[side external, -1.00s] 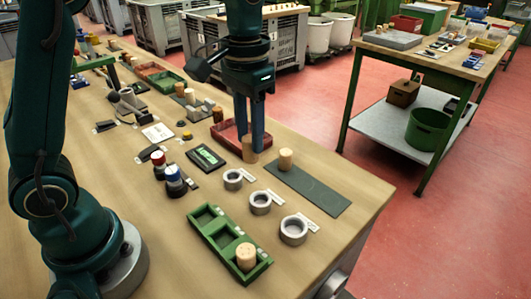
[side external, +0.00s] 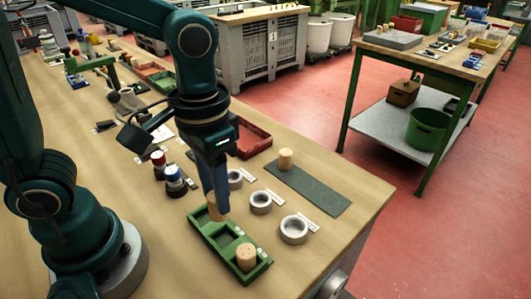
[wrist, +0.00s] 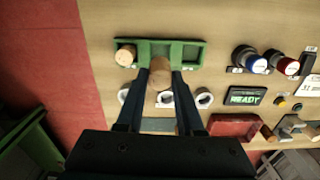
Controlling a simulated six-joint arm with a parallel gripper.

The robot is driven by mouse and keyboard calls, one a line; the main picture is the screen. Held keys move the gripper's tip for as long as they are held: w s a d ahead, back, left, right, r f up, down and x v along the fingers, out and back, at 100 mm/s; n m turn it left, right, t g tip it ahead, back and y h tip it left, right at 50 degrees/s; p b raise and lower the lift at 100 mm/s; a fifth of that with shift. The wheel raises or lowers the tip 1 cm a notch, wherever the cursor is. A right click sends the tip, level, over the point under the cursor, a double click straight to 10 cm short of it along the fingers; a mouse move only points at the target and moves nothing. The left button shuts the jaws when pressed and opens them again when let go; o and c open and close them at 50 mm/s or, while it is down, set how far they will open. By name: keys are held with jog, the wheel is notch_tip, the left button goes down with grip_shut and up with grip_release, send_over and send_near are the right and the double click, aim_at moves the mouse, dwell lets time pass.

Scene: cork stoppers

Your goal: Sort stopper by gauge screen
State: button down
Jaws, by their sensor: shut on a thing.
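My gripper (side external: 217,208) is shut on a cork stopper (wrist: 160,74), held upright near the far end of the green tray (side external: 204,218). The stopper's exact height over the tray is hard to tell. In the wrist view, it overlaps the tray's (wrist: 172,42) near edge by the middle compartment. Another cork (side external: 246,257) stands in the tray's near-end compartment; it also shows in the wrist view (wrist: 126,55). Three grey gauge rings stand in a row with white labels: small (side external: 234,181), middle (side external: 260,203) and large (side external: 293,231). A cork (side external: 285,159) stands on the dark grey mat (side external: 318,195).
Red and blue push buttons (side external: 174,179) stand left of my gripper. A display reading READY (wrist: 244,96) shows in the wrist view. A red tray (side external: 250,140) lies behind. The table's front right corner is clear.

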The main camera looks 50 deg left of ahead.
jog(key=shift+f, duration=2.4)
jog(key=shift+f, duration=1.35)
jog(key=shift+c, duration=2.3)
grip_release()
jog(key=shift+r, duration=0.1)
jog(key=shift+r, duration=2.45)
